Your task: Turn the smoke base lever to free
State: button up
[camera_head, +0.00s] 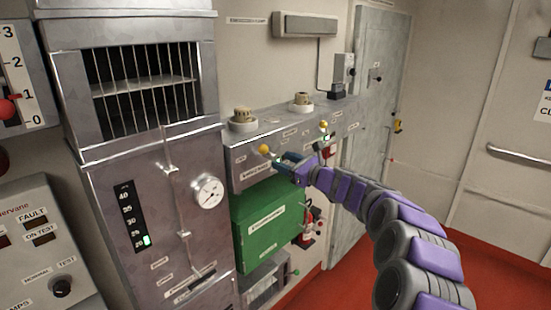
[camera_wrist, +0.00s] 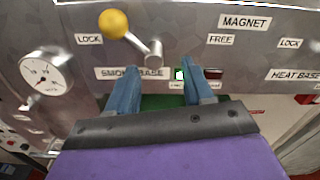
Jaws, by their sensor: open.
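The smoke base lever shows in the wrist view as a yellow ball knob (camera_wrist: 113,24) on a metal rod from a round pivot (camera_wrist: 153,56). The rod tilts up and left, with the knob above and between the LOCK label (camera_wrist: 89,39) and the pivot. The FREE label (camera_wrist: 220,39) is right of the pivot. My gripper (camera_wrist: 160,66) is open and empty, its two blue fingers below the lever, one on each side of the pivot. The SMOKE BASE label (camera_wrist: 132,73) is partly hidden by the left finger. In the head view the knob (camera_head: 264,149) is just left of my gripper (camera_head: 283,159).
A second yellow-knobbed lever (camera_head: 323,124) is farther right on the same panel. A green box (camera_head: 262,222) hangs below. A grey cabinet with a dial gauge (camera_head: 208,192) stands at left. Red floor (camera_head: 480,270) is open at right.

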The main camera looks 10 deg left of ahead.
aim_at(275, 156)
jog(key=x, duration=0.4)
jog(key=shift+s+a, duration=0.15)
jog(key=shift+a, duration=0.75)
jog(key=shift+d, duration=0.8)
jog(key=shift+c, duration=1.3)
jog(key=shift+s+a+r, duration=0.1)
jog(key=shift+a+r, duration=0.05)
jog(key=shift+r, duration=0.1)
jog(key=c, duration=0.6)
jog(key=shift+r, duration=0.1)
grip_shut()
